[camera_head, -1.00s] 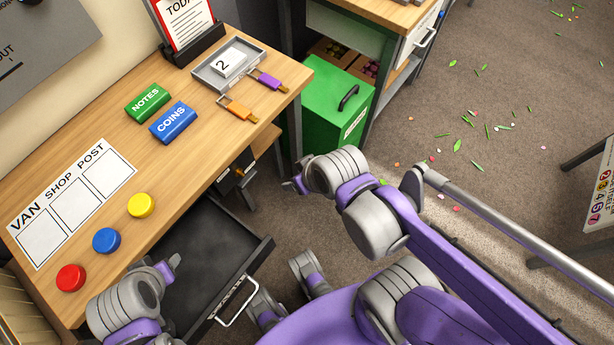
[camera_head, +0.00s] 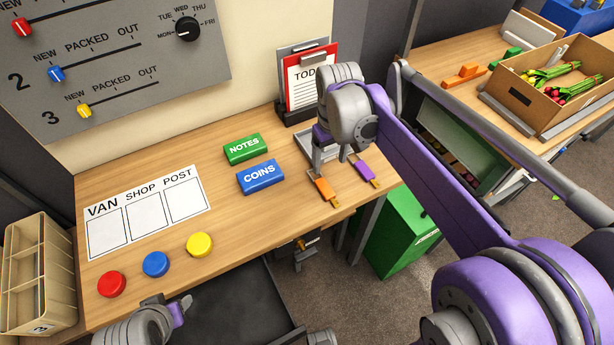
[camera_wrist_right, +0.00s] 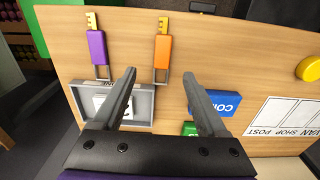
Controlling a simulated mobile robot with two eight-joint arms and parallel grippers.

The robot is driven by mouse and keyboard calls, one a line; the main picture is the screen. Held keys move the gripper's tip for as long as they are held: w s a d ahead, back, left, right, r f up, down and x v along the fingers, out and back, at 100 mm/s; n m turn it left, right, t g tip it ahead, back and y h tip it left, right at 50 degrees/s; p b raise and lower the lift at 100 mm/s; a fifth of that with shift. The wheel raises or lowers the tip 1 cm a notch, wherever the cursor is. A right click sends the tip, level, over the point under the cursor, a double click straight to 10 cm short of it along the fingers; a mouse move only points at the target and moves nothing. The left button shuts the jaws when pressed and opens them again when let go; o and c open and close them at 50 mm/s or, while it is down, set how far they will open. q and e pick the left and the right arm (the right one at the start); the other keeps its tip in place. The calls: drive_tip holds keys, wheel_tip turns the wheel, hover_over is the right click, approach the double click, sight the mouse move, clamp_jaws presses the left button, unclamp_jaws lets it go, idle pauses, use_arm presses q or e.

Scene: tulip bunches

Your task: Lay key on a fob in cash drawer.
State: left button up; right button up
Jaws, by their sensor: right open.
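Two keys on fobs lie side by side on the desk near its front right edge: one with an orange fob (camera_head: 324,190), one with a purple fob (camera_head: 366,171). They also show in the right wrist view, orange (camera_wrist_right: 162,52) and purple (camera_wrist_right: 97,49). My right gripper (camera_wrist_right: 158,78) is open and empty above the desk, its fingers pointing toward the orange fob's loop end. In the head view the hand covers part of the grey tray. The black cash drawer (camera_head: 245,305) is pulled out below the desk. My left gripper (camera_head: 178,309) is beside it, its jaw gap unclear.
A grey tray (camera_wrist_right: 143,107) with a white numbered block adjoins the fobs. Green NOTES (camera_head: 243,148) and blue COINS (camera_head: 260,177) blocks lie left of it. Red, blue and yellow buttons line the front left. A clipboard (camera_head: 308,80) stands behind; a green box (camera_head: 400,235) stands right.

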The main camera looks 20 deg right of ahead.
drive_tip(key=w, duration=0.1)
hover_over(324, 186)
drive_tip(key=f, duration=0.4)
drive_tip(key=shift+d+f, duration=0.2)
drive_tip(key=shift+f, duration=0.05)
drive_tip(key=shift+a+f+b, duration=0.15)
drive_tip(key=shift+f+b, duration=0.05)
drive_tip(key=shift+f, duration=1.35)
drive_tip(key=shift+a+f+b, duration=0.1)
drive_tip(key=shift+f+b, duration=0.1)
drive_tip(key=shift+f, duration=1.35)
clamp_jaws()
